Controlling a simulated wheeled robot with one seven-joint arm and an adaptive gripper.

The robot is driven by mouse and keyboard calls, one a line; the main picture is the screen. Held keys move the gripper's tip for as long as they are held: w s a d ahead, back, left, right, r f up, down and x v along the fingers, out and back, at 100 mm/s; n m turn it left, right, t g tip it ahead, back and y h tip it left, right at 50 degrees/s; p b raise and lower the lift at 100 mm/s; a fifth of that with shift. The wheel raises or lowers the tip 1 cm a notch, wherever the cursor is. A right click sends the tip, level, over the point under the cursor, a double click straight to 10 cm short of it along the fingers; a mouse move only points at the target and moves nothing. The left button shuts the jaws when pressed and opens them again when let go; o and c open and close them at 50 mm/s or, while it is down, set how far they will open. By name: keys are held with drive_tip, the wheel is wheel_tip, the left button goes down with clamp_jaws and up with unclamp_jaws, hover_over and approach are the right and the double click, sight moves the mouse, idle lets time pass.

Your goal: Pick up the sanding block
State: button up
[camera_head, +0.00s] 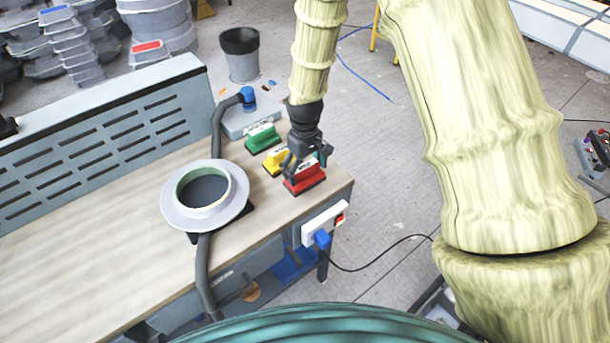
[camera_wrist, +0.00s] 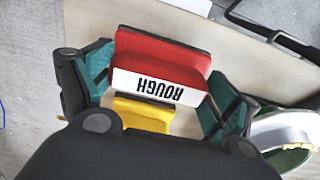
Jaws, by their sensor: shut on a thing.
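The red sanding block (camera_head: 308,184) is near the right end of the wooden bench, with a dark base. In the wrist view, the red block (camera_wrist: 165,62) shows a white label reading "ROUGH", upside down. My gripper (camera_head: 304,164) reaches down onto it from above. In the wrist view, the teal-padded fingers of my gripper (camera_wrist: 158,85) are on its two short ends, shut on it. I cannot tell whether the block touches the bench. A yellow block (camera_head: 274,161) is just beside it, and a green block (camera_head: 263,138) is farther back. The yellow block (camera_wrist: 142,115) also shows below the red one.
A round grey flanged mould (camera_head: 171,208) with a dark hose stands left of the blocks. A grey box (camera_head: 246,118) with a blue hose fitting is behind. A white power socket strip (camera_head: 324,226) is on the bench's right side. The bench's left part (camera_head: 80,235) is clear.

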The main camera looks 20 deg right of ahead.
drive_tip(key=shift+r+b, duration=0.3)
drive_tip(key=shift+r, duration=0.05)
drive_tip(key=s+d+r+b, duration=0.1)
drive_tip(key=s+d+b, duration=0.4)
drive_tip(key=s+d, duration=0.5)
drive_tip(key=shift+s+d+r, duration=0.3)
drive_tip(key=shift+s, duration=0.65)
